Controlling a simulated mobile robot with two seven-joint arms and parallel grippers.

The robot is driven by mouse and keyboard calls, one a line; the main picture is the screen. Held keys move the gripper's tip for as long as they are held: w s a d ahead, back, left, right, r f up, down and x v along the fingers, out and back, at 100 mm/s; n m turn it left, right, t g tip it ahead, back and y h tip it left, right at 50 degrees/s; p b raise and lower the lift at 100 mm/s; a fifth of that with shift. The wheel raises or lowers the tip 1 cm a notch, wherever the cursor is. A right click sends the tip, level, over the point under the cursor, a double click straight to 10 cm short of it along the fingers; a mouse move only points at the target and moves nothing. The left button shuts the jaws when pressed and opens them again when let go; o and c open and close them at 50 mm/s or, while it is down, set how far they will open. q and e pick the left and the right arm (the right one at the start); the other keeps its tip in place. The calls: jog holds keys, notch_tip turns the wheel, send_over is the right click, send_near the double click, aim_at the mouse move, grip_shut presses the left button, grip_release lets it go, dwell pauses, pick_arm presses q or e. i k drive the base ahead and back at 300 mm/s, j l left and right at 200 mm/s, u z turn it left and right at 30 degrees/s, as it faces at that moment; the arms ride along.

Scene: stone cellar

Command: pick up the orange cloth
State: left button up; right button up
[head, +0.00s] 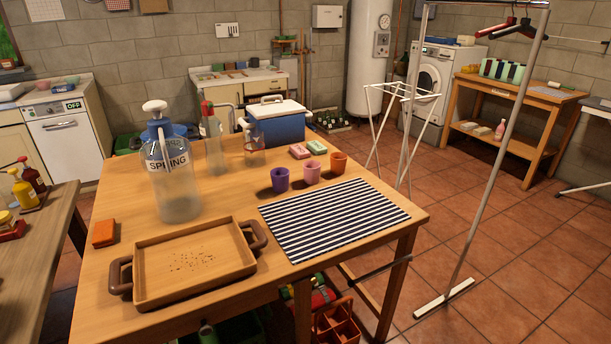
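A small folded orange cloth (104,233) lies flat on the wooden table (120,195), near its left edge. It sits just left of the wooden tray (193,262), apart from it, and nothing covers it. Neither of my grippers shows in the head view.
The tray has brown handles and dark crumbs. A large SPRING bottle (172,180) stands behind it. A striped mat (333,220) lies right, with purple (280,179), pink (312,173) and orange (338,162) cups behind. A blue cooler (277,122) stands at the back. Table around the cloth is clear.

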aim_at(104, 233)
jog(key=u, duration=1.3)
